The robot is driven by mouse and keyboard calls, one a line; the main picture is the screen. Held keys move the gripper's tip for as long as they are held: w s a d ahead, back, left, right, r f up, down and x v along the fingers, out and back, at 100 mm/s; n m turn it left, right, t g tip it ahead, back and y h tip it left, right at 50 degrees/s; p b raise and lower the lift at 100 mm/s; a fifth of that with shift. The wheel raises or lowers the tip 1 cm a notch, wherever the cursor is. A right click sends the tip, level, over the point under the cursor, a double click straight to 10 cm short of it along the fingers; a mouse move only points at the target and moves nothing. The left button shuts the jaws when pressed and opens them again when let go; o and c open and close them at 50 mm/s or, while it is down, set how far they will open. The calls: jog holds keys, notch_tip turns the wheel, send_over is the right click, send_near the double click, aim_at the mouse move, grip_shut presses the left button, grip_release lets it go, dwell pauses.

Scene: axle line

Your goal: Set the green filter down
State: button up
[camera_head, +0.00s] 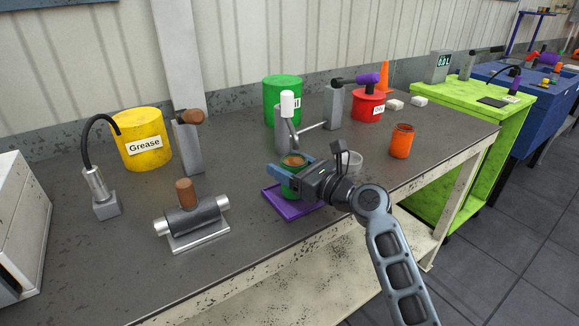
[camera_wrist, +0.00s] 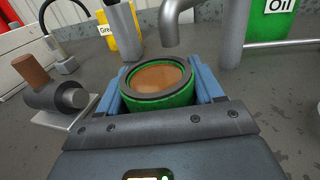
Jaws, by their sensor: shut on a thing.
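The green filter (camera_head: 291,184) is a short green cylinder with a dark rim and a brownish top. My gripper (camera_head: 291,168) is shut on it, one blue finger on each side. In the wrist view the filter (camera_wrist: 158,87) sits upright between the blue fingers (camera_wrist: 160,92). In the head view it is over a purple square mat (camera_head: 288,208) near the front of the bench. I cannot tell whether its base touches the mat. A grey spout with a white knob (camera_head: 288,108) stands just behind it.
A grey cylinder fixture with a brown handle (camera_head: 188,217) stands to the left. A yellow grease drum (camera_head: 142,139), a green oil drum (camera_head: 281,98) and a red can (camera_head: 368,105) stand behind. An orange jar (camera_head: 401,141) and a small grey dish (camera_head: 352,161) are to the right.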

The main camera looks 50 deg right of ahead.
jog(key=shift+s+f, duration=0.15)
jog(key=shift+f, duration=0.15)
jog(key=o, duration=1.6)
jog(key=shift+f, duration=0.1)
jog(key=shift+o, duration=0.2)
jog(key=shift+s, duration=0.15)
jog(key=s+b, duration=0.1)
jog(key=s, duration=1)
jog(key=shift+s+a, duration=0.1)
jog(key=shift+s, duration=0.3)
